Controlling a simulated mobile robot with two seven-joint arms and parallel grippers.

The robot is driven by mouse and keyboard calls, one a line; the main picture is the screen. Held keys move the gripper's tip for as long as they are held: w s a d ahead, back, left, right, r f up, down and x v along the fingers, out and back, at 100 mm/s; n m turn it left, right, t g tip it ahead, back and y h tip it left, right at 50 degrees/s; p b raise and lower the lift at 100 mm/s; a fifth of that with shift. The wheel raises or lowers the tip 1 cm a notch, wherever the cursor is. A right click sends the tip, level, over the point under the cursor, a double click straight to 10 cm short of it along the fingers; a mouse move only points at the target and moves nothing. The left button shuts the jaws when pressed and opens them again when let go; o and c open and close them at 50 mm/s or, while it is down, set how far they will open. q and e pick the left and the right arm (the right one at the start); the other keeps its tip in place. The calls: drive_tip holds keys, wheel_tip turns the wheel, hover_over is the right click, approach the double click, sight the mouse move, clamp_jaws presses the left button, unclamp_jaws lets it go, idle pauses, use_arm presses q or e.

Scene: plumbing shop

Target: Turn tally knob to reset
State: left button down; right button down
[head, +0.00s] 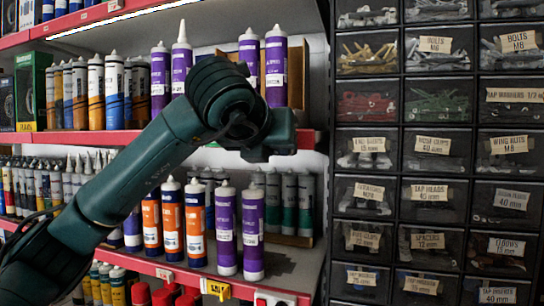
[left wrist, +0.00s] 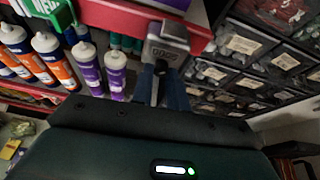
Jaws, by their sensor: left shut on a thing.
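The tally counter (left wrist: 167,46) is a small silver-grey box with a row of digits, at the red shelf edge in the upper middle of the left wrist view. The digits are too small to read surely. My left gripper (left wrist: 163,88) has its two blue fingers right at the counter, shut on its knob, which is mostly hidden between them. In the head view my left arm reaches in from the left, and its dark green wrist (head: 268,136) is in front of the shelves; the fingers and the counter are hidden there. My right gripper is not in view.
Purple tubes (head: 252,230) and orange tubes (head: 151,228) stand on the lower shelf below my wrist. More tubes stand on the upper shelf, its red edge (head: 80,137) close behind my arm. A rack of labelled drawers (head: 432,140) fills the right side.

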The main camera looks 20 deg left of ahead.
use_arm(q)
drive_tip(key=shift+d+f+m+t+y+b, duration=0.15)
drive_tip(key=shift+m+t+y+b, duration=0.1)
drive_tip(key=shift+m+y+b, duration=1.15)
drive_tip(key=shift+d+r+m+t+y+b, duration=0.2)
drive_tip(key=shift+m+y+b, duration=0.6)
drive_tip(key=shift+m, duration=1.2)
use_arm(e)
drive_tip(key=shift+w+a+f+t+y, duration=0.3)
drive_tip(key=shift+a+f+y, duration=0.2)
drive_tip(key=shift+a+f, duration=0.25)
use_arm(q)
drive_tip(key=shift+a, duration=0.1)
drive_tip(key=c, duration=1.4)
unclamp_jaws()
drive_tip(key=b+v, duration=0.2)
drive_tip(key=v, duration=0.4)
drive_tip(key=b+v, duration=0.1)
drive_tip(key=v, duration=0.6)
drive_tip(key=shift+s+f+b, duration=0.15)
drive_tip(key=shift+f+b, duration=0.05)
drive_tip(key=shift+b, duration=0.15)
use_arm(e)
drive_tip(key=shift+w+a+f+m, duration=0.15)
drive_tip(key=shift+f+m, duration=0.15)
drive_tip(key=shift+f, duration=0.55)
